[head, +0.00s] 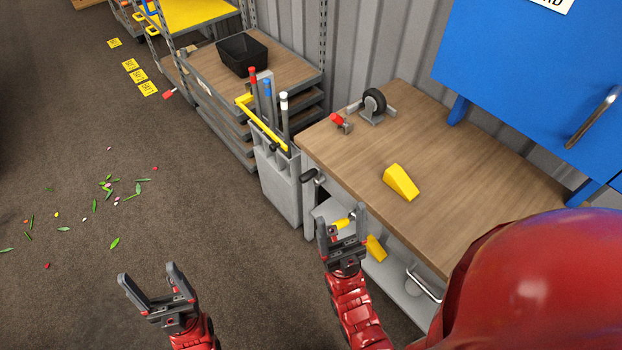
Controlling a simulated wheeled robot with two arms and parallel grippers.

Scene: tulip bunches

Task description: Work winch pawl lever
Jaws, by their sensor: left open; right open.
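A black-handled crank (309,175) sticks out at the left front corner of the wooden workbench (470,180). It may belong to the winch; no pawl lever can be made out clearly. A small metal fitting with a red handle (337,118) sits on the bench's back left part. My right gripper (341,215) is open and empty, in front of the bench and below the crank in the picture, apart from it. My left gripper (147,272) is open and empty over the floor, well left of the bench.
A black wheel in a grey bracket (374,103) and a yellow wedge (400,182) are on the bench. More yellow pieces (375,248) show below it. A grey bin of tools (278,185) stands left. Petals and leaves (115,243) litter the floor.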

